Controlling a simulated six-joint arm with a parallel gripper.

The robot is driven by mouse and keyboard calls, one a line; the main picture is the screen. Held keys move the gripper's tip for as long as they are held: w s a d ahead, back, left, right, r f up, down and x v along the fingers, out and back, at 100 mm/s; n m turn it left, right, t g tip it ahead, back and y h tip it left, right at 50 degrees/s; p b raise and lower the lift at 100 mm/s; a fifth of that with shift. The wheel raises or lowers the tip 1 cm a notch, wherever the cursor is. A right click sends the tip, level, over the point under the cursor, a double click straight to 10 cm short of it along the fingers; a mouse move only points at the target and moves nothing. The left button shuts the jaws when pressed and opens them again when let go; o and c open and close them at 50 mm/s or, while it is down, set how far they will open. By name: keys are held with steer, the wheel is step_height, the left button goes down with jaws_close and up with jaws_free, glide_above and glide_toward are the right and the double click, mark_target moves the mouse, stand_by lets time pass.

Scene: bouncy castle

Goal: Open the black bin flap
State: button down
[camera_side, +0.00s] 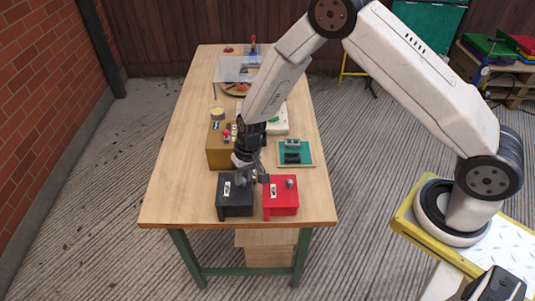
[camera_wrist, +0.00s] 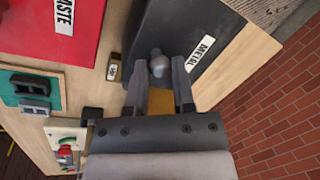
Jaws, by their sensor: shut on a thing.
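The black bin (camera_side: 236,208) stands near the front edge of the table, left of the red bin. Its flap (camera_wrist: 205,25) carries a white METAL label and a round grey knob (camera_wrist: 158,66). The flap looks down in the side view, though my gripper covers part of it. My gripper (camera_side: 251,179) reaches down over the black bin from behind. In the wrist view my gripper's two fingers (camera_wrist: 160,72) stand on either side of the knob and are shut on it.
The red bin (camera_side: 281,204) with its own knob stands close on the right. Behind are a green board with a grey part (camera_side: 292,153) and a brown box with controls (camera_side: 218,158). The table's left front (camera_side: 175,200) is clear.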

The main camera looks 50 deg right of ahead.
mark_target(250, 200)
steer(key=shift+s, duration=0.1)
stand_by(0.3)
steer(key=shift+s+a+m+t, duration=0.2)
steer(key=shift+s+m+t, duration=0.1)
steer(key=shift+s+m, duration=0.9)
steer(key=s+m, duration=0.1)
steer(key=s+a+m, duration=0.1)
steer(key=m, duration=0.1)
steer(key=shift+m+h, duration=0.3)
steer(key=shift+s+a+m+t, duration=0.4)
steer(key=shift+s+a+m, duration=0.35)
steer(key=shift+m, duration=0.65)
steer(key=shift+s+a+m+h, duration=0.25)
steer(key=shift+a+m+h, duration=0.05)
steer(key=shift+m, duration=0.1)
steer(key=shift+s+a+m, duration=0.2)
steer(key=shift+a+m, duration=0.1)
steer(key=shift+m, duration=0.2)
steer(key=shift+c, duration=2.3)
jaws_free()
